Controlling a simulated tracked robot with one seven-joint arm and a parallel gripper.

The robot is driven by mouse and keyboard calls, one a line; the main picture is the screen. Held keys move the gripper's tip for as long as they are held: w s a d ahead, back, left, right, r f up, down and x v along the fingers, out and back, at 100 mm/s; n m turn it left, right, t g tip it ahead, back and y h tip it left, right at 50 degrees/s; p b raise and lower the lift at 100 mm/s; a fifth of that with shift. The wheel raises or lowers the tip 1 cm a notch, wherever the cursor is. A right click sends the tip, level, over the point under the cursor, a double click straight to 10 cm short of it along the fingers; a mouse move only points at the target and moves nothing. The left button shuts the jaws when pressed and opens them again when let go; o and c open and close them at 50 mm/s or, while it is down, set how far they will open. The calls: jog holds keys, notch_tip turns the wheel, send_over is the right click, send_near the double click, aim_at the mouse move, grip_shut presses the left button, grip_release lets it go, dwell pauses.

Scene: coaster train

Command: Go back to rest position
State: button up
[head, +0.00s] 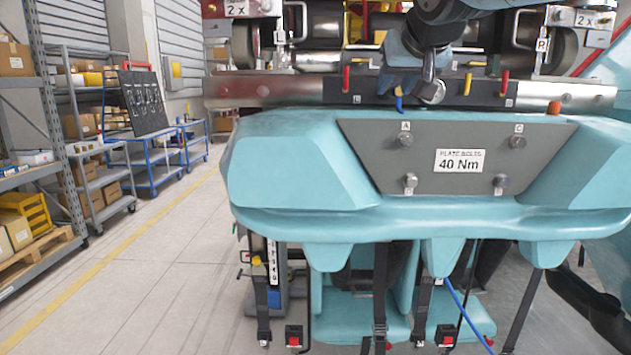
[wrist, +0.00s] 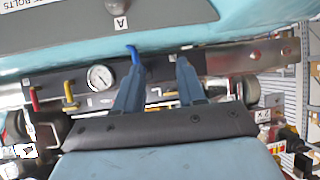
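My gripper (wrist: 160,68) shows in the wrist view with its two blue-grey fingers apart and nothing visible between them. A blue lever (wrist: 134,54) is close to the tip of the left finger; I cannot tell if they touch. In the head view my gripper (head: 402,72) is in front of the metal bar (head: 245,91) at the upper right of centre, pointing down. The blue lever (head: 399,102) shows just below it. A round gauge (head: 432,92) is beside it, partly hidden, and clear in the wrist view (wrist: 101,77).
Red levers (head: 346,78) and yellow levers (head: 467,83) line the bar. Below is the turquoise coaster body (head: 290,165) with a grey bolt plate (head: 380,145) marked 40 Nm. Shelves (head: 45,130) and blue carts (head: 160,165) stand at left. The aisle floor (head: 140,270) is clear.

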jog(key=s+d+f+g, duration=0.3)
jog(key=s+f, duration=0.5)
jog(key=f, duration=0.4)
jog(key=s+d+f+m+g+h, duration=0.1)
jog(key=s+d+f+g, duration=0.2)
jog(key=s+f, duration=0.6)
notch_tip(320, 180, down, 4)
jog(key=shift+s+d+r, duration=0.15)
jog(key=shift+s+d, duration=0.1)
jog(key=shift+d, duration=0.85)
